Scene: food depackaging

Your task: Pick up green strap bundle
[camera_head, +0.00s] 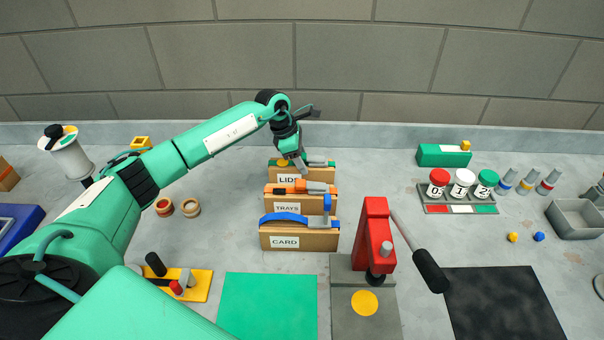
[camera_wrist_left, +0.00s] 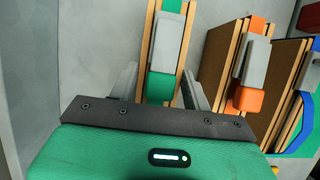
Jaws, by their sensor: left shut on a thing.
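The green strap bundle (camera_head: 323,171), a brown cardboard stack labelled LIDS, stands at the back of a row of three bundles. In the left wrist view, its green strap (camera_wrist_left: 161,88) and grey buckle (camera_wrist_left: 166,42) run along its top. My left gripper (camera_head: 302,168) reaches down onto it from above. In the left wrist view the fingers (camera_wrist_left: 158,92) lie on either side of the bundle, shut on it. The finger ends are partly hidden by the bundle and gripper body. The bundle appears upright in the row. My right gripper is out of view.
Just in front stand the orange-strapped TRAYS bundle (camera_head: 287,208) and blue-strapped CARD bundle (camera_head: 299,242). A red lever press (camera_head: 372,230) stands front right. A green box (camera_head: 437,155) and a rack of jars (camera_head: 455,209) are to the right. Bare table lies between the bundles and jars.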

